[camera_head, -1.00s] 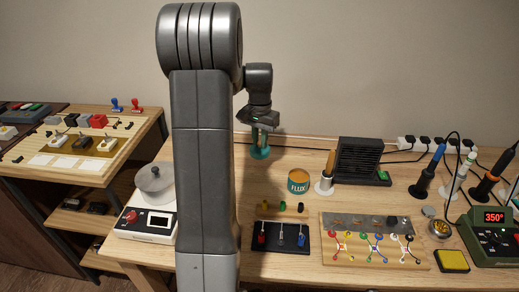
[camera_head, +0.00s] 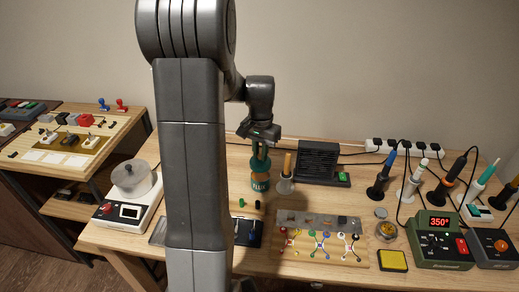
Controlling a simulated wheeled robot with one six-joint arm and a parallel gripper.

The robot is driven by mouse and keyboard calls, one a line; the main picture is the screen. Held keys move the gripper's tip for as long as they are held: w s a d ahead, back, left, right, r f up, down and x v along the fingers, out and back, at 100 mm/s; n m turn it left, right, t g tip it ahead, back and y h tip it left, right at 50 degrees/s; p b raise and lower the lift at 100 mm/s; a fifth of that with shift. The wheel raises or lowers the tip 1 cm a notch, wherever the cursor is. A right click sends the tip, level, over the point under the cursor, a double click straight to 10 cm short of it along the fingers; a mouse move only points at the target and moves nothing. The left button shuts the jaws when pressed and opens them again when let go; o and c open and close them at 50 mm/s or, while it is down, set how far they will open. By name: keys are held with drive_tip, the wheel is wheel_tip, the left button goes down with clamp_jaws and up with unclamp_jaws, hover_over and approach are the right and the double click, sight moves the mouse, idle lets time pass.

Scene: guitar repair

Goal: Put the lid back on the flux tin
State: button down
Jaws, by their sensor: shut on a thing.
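The flux tin (camera_head: 260,185) stands upright on the workbench, with a teal label and an orange-brown body. My gripper (camera_head: 260,161) points down directly above it in the picture. It is shut on the teal lid (camera_head: 264,163), which is at about the height of the tin's top. The fingers hide part of the lid. I cannot tell whether the lid touches the rim or hangs just over it.
A brush in a white holder (camera_head: 285,184) stands close to the right of the tin. A dark fume extractor (camera_head: 318,163) is behind it. A wiring board (camera_head: 320,246) and small coloured parts are in front. Soldering irons stand at the right.

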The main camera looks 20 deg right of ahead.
wheel_tip(320, 180, down, 4)
drive_tip(key=b, duration=0.2)
drive_tip(key=shift+r+b, duration=0.15)
drive_tip(key=shift+b, duration=0.15)
drive_tip(key=shift+f+b, duration=0.45)
drive_tip(key=shift+f, duration=0.4)
drive_tip(key=shift+f, duration=0.15)
idle(1.6)
drive_tip(key=c, duration=0.8)
unclamp_jaws()
drive_tip(key=shift+r+p, duration=2.95)
drive_tip(key=shift+r, duration=0.6)
